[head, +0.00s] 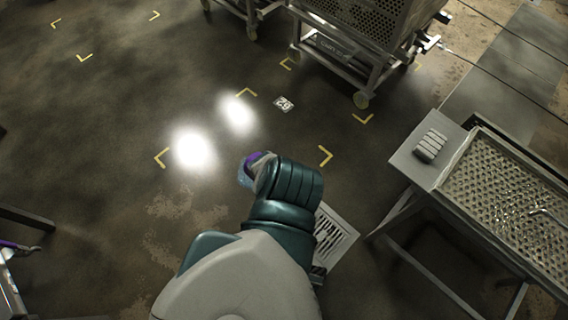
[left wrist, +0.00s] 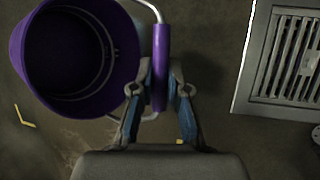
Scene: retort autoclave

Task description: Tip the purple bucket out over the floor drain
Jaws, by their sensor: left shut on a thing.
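My left gripper (left wrist: 160,98) is shut on the purple grip of the wire handle of the purple bucket (left wrist: 27,65). In the left wrist view the bucket hangs at upper left, its dark mouth facing the camera; I cannot tell what is inside. The slotted floor drain (left wrist: 243,65) is at upper right there, apart from the bucket. In the head view my left gripper (head: 250,170) shows past my arm, with a bit of purple at it; most of the bucket is hidden. The drain (head: 347,238) is partly behind my arm. My right gripper is not in view.
A metal table with a perforated tray (head: 510,190) stands at the right, close to the drain. A wheeled perforated cart (head: 370,20) is at the top. Yellow corner marks (head: 325,155) lie on the floor. The floor at left of centre is clear.

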